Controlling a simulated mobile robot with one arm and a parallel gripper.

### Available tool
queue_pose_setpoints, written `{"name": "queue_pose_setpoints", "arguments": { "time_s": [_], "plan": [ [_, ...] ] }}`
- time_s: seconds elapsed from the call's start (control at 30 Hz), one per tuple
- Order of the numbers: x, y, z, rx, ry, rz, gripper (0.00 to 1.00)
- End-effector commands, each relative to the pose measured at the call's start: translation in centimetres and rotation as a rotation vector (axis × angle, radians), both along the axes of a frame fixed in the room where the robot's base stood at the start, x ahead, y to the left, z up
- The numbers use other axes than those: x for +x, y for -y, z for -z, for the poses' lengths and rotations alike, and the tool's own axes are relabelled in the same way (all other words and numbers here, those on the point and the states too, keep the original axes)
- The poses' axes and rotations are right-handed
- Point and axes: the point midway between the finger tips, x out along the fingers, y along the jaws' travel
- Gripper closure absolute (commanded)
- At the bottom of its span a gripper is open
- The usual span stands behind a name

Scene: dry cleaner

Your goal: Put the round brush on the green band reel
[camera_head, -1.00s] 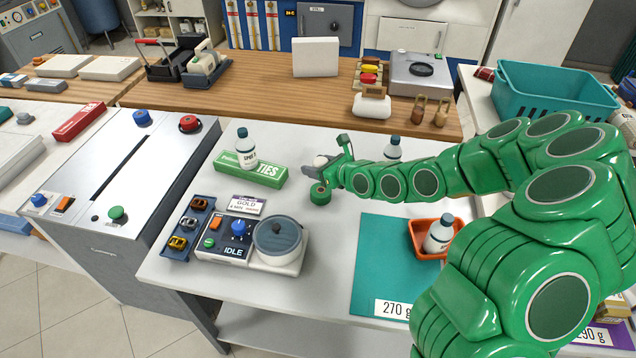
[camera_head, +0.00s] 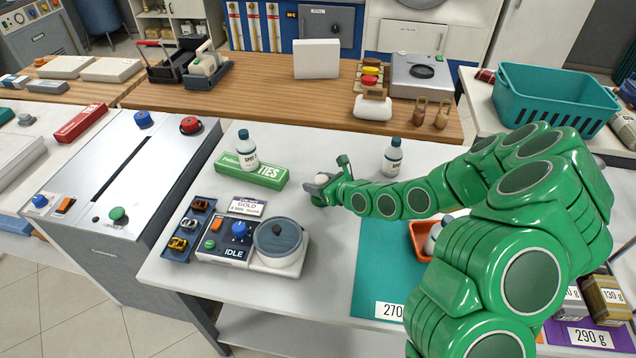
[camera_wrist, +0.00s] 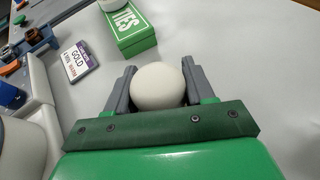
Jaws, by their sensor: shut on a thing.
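The round brush (camera_wrist: 158,86) shows as a smooth cream dome between the grey fingers of my gripper (camera_wrist: 155,88) in the wrist view. My gripper is shut on it. In the head view my gripper (camera_head: 319,184) is low over the white table, with the brush's pale top (camera_head: 321,178) just showing. The green band reel (camera_head: 326,200) is mostly hidden at the gripper, with only a bit of green below the fingers. I cannot tell whether the brush touches the reel. The reel does not show in the wrist view.
A green TIES box (camera_head: 265,178) with a white bottle (camera_head: 246,152) by it lies left of my gripper. Another bottle (camera_head: 393,158) stands to the right. A machine reading IDLE (camera_head: 236,252) is at the front left; a teal mat (camera_head: 375,275) is at the front right.

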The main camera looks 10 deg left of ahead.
Motion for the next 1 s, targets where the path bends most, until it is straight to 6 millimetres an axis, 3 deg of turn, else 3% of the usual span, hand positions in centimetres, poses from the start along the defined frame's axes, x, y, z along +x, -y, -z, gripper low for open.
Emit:
{"name": "queue_pose_setpoints", "arguments": {
  "time_s": [0.13, 0.17, 0.33, 0.7, 1.0],
  "plan": [
    [0.0, 0.0, 0.2, 0.000, 0.000, 0.000, 0.78],
    [0.0, 0.0, 0.2, 0.000, 0.000, 0.000, 0.45],
    [0.0, 0.0, 0.2, 0.000, 0.000, 0.000, 0.21],
    [0.0, 0.0, -0.1, -0.001, 0.001, 0.000, 0.21],
    [-1.2, 1.9, -1.0, 0.001, 0.000, 0.003, 0.21]
  ]
}}
